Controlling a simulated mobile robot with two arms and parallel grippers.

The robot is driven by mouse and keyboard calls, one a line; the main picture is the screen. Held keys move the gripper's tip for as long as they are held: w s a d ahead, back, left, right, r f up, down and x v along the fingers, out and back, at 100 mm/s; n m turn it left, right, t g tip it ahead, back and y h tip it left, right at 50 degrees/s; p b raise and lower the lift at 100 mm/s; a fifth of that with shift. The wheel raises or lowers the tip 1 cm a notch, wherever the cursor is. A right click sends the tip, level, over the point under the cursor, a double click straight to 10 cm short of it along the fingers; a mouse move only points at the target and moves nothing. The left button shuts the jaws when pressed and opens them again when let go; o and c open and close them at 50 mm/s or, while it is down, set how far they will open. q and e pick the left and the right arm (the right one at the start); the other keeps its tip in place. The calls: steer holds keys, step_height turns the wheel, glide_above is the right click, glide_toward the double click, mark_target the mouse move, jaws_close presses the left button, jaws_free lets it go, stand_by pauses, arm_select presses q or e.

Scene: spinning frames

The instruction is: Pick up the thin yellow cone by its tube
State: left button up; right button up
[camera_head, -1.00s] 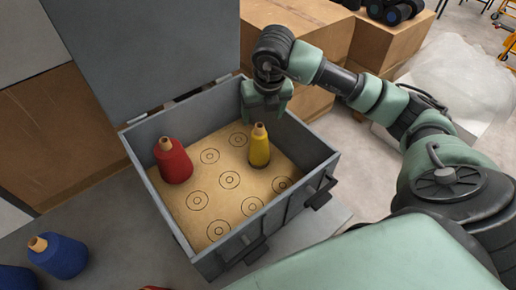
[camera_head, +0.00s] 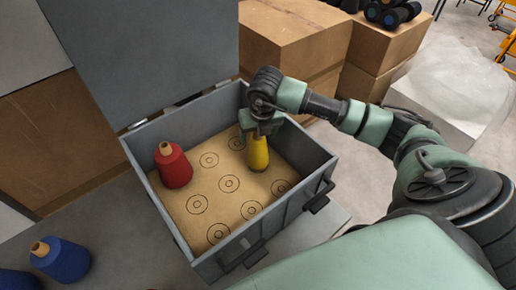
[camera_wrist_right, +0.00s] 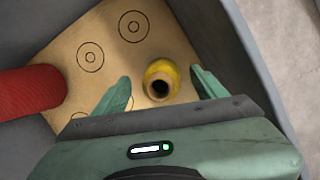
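The thin yellow cone (camera_head: 258,156) stands upright on the tan board inside the open grey box. Its tube top is hidden by my right gripper in the head view. My right gripper (camera_head: 259,127) is directly above the cone. In the right wrist view the gripper (camera_wrist_right: 160,90) is open, with the yellow cone (camera_wrist_right: 167,72) and its hollow tube (camera_wrist_right: 158,89) between the two fingers, with gaps on both sides. My left gripper is not in view.
A red cone (camera_head: 173,166) stands on the board (camera_head: 212,180) to the left. The grey box (camera_head: 180,225) has walls around the board and a raised lid (camera_head: 150,55). Cardboard boxes (camera_head: 290,40) are behind.

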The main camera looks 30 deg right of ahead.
jaws_close()
steer(key=shift+r, duration=0.1)
step_height(320, 180, up, 23)
steer(key=shift+f, duration=0.2)
stand_by(0.5)
